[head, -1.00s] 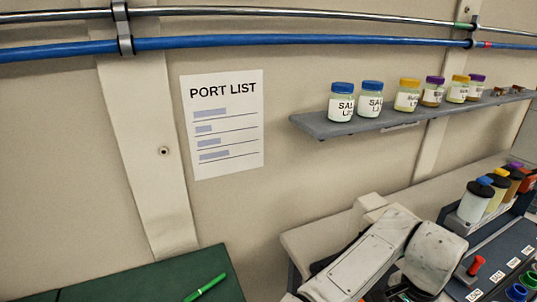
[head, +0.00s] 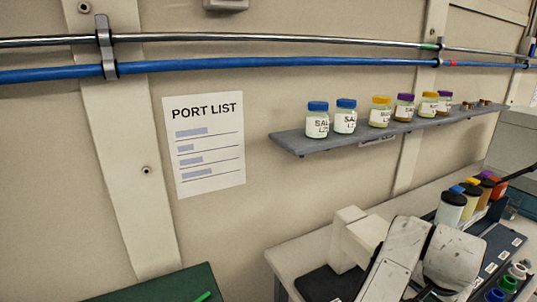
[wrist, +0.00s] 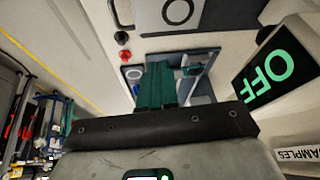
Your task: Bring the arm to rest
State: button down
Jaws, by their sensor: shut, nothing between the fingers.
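My arm's white, scuffed links (head: 397,258) show at the lower right of the head view, bent above the grey bench. My gripper is out of the head view. In the wrist view its two teal fingers (wrist: 157,72) stand together ahead of the dark mounting bar, shut and empty. Behind the fingertips is a blue-grey framed fixture, partly hidden by them.
A shelf (head: 385,135) of capped jars hangs on the wall. Several capped bottles (head: 450,208) stand on the bench near my arm. A green board (head: 165,286) is at lower left. The wrist view shows a lit OFF sign (wrist: 268,75) and a red knob (wrist: 122,38).

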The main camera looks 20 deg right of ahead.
notch_tip(320, 180, up, 3)
jog(key=w+d+n+t+h, duration=0.2)
jog(key=n+h, duration=0.1)
jog(key=n, duration=0.1)
jog(key=a+f+n+y, duration=0.1)
jog(key=a+f+n, duration=0.2)
jog(key=a, duration=0.2)
jog(key=a+f+n+t+y, duration=0.1)
jog(key=a+f+n+y, duration=0.1)
jog(key=a, duration=0.3)
jog(key=s+a+f+n+t+y, duration=0.1)
jog(key=a+f+n, duration=0.3)
jog(key=a+f, duration=0.1)
jog(key=shift+a, duration=0.3)
jog(key=s+a+f+n+y, duration=0.3)
jog(key=s+a+f, duration=0.1)
jog(key=a, duration=0.5)
jog(key=s+f+m+g, duration=0.1)
jog(key=s+f+g, duration=0.3)
jog(key=s+f, duration=0.3)
jog(key=s+b, duration=0.1)
jog(key=s, duration=0.3)
jog(key=shift+d+f+g, duration=0.35)
jog(key=shift+d+g, duration=0.05)
